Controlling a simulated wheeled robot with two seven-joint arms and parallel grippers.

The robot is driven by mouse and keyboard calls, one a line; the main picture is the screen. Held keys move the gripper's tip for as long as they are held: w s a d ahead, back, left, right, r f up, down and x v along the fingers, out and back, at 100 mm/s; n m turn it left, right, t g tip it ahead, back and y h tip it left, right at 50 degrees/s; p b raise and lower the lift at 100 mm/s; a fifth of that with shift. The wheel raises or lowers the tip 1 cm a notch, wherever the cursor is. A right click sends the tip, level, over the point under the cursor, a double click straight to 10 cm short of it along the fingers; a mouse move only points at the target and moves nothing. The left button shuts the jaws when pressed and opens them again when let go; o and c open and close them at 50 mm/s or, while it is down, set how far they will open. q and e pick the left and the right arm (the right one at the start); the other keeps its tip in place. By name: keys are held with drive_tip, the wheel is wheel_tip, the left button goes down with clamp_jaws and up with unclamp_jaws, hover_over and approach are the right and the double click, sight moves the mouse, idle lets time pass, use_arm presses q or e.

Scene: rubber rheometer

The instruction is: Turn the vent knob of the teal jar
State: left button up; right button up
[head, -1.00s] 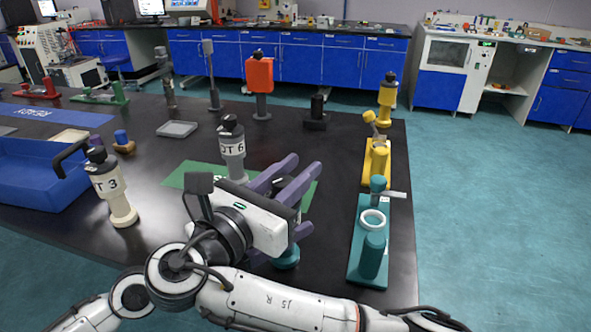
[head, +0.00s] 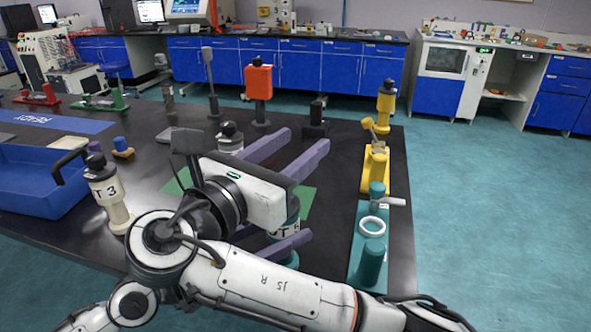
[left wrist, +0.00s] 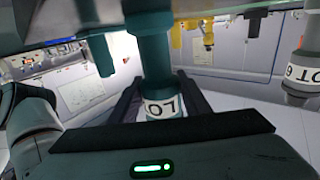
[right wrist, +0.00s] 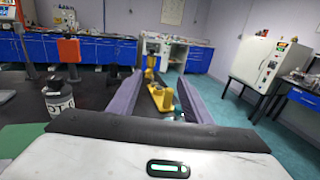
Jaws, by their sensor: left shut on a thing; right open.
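The teal jar (head: 292,262) stands upright on the dark table, partly hidden behind my right gripper in the head view. Its white label shows just above the left fingers. Its vent knob is hidden in the head view. In the left wrist view, which looks inverted, the teal jar (left wrist: 154,58) lies between the fingers of my left gripper (left wrist: 157,90), which is shut on it. My right gripper (head: 305,140) is open and empty, its purple fingers above the jar. The right wrist view shows nothing held between its fingers (right wrist: 158,76).
A teal fixture (head: 357,245) and a yellow fixture (head: 376,172) stand right of the jar. The LOT 6 jar (head: 230,146) is behind my right gripper. The LOT 3 jar (head: 112,203) and a blue tray (head: 45,200) are at left. A green mat (head: 307,197) lies under the grippers.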

wheel_tip(320, 180, up, 4)
drive_tip(key=shift+r, duration=0.2)
drive_tip(key=w+d+r+n+t+y, duration=0.3)
drive_tip(key=w+n+t+y, duration=0.7)
drive_tip(key=y, duration=0.7)
drive_tip(key=s+d+f+n+g+y, duration=0.3)
drive_tip(key=s+f+n+g+y, duration=1.05)
drive_tip(key=g, duration=0.65)
drive_tip(key=w+a+h, duration=0.1)
drive_tip(key=a+h, duration=0.1)
drive_tip(key=a, duration=1)
drive_tip(key=shift+w+r+m+g, duration=0.15)
drive_tip(key=shift+r+m+g, duration=0.2)
drive_tip(key=shift+m, duration=0.1)
